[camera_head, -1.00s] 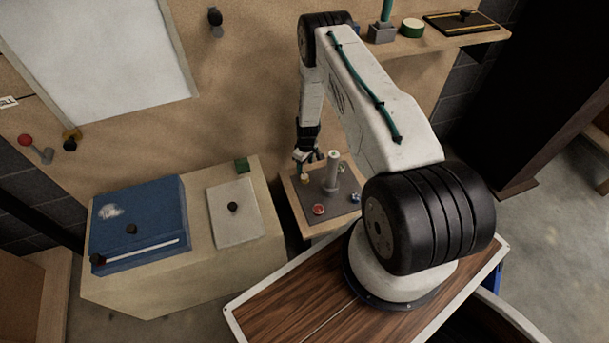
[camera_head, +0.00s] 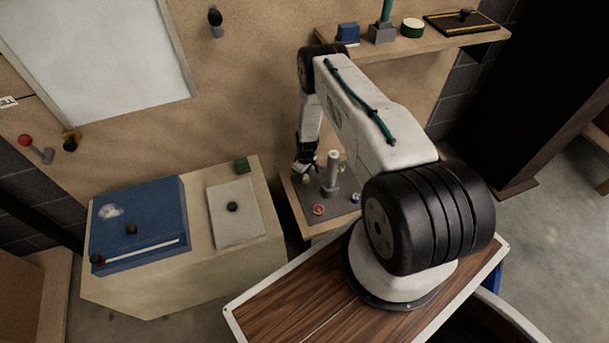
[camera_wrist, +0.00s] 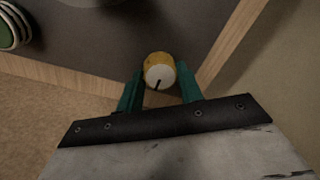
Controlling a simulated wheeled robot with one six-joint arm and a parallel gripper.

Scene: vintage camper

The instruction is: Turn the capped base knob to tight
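A yellow knob with a white cap and a black mark line (camera_wrist: 158,72) sits on the dark plate, near its wooden edge, in the wrist view. My gripper (camera_wrist: 160,68) has its two green fingers on either side of the knob, very close to it. I cannot tell whether they touch it. In the head view my gripper (camera_head: 304,175) points down at the left back corner of the small stand (camera_head: 295,208). The knob is mostly hidden there. The black mark points down and slightly left in the wrist view.
The stand also holds a pale post (camera_head: 333,172), a red-rimmed knob (camera_head: 318,209) and a blue knob (camera_head: 356,197). A green-and-white round part (camera_wrist: 10,30) shows in the wrist view. A cabinet with a blue case (camera_head: 140,215) stands left. A shelf (camera_head: 400,43) is behind.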

